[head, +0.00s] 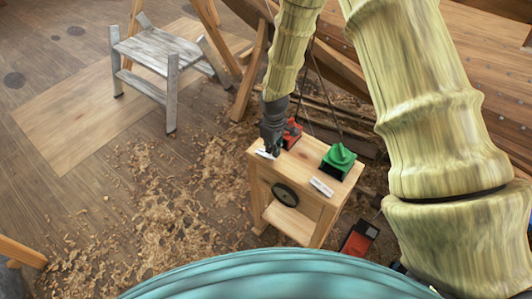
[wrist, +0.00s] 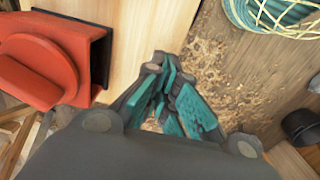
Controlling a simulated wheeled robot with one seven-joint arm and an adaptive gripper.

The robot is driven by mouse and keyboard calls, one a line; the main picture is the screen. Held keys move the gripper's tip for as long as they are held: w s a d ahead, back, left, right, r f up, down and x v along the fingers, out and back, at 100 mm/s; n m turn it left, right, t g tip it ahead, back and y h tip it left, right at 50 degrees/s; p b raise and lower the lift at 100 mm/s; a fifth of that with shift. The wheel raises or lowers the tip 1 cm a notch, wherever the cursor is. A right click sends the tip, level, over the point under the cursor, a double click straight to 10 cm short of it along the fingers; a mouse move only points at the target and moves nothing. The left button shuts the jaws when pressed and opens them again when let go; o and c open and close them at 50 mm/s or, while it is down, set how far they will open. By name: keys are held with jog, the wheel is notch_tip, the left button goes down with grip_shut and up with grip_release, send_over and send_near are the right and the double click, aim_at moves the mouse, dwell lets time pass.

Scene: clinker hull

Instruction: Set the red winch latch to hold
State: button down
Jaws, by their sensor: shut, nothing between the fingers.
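The red winch latch (head: 292,133) sits on top of a small wooden stand (head: 312,208), at its back left. In the wrist view the red latch (wrist: 42,62) fills the upper left, with a rounded raised part and a dark edge plate on its right side. My gripper (head: 270,150) points down at the stand's left edge, just left of the latch. In the wrist view my gripper's teal-padded fingers (wrist: 172,88) are shut and empty, to the right of the latch and apart from it. In the head view my gripper partly hides the latch.
A green latch (head: 339,158) sits on the same stand, to the right, with a white label (head: 321,187) before it. A grey step stool (head: 160,52) stands at the upper left. Wood shavings cover the floor.

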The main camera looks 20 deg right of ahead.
jog(key=shift+f+b, duration=0.55)
jog(key=shift+f, duration=0.65)
dwell(0.9)
jog(key=shift+r, duration=0.15)
jog(key=shift+r+p, duration=2.25)
jog(key=shift+r, duration=1.15)
jog(key=s+f+m+y+b, duration=0.1)
jog(key=s+f+m+b, duration=0.2)
jog(key=s+f, duration=0.8)
jog(key=s+f+m+b, duration=0.2)
jog(key=s+f+b, duration=0.2)
jog(key=s+f, duration=0.8)
jog(key=s+d+m+h+b, duration=0.1)
jog(key=s+d+m, duration=0.2)
jog(key=s, duration=1)
jog(key=shift+s+d+b, duration=0.2)
jog(key=shift+d+b, duration=0.05)
jog(key=shift+b, duration=0.15)
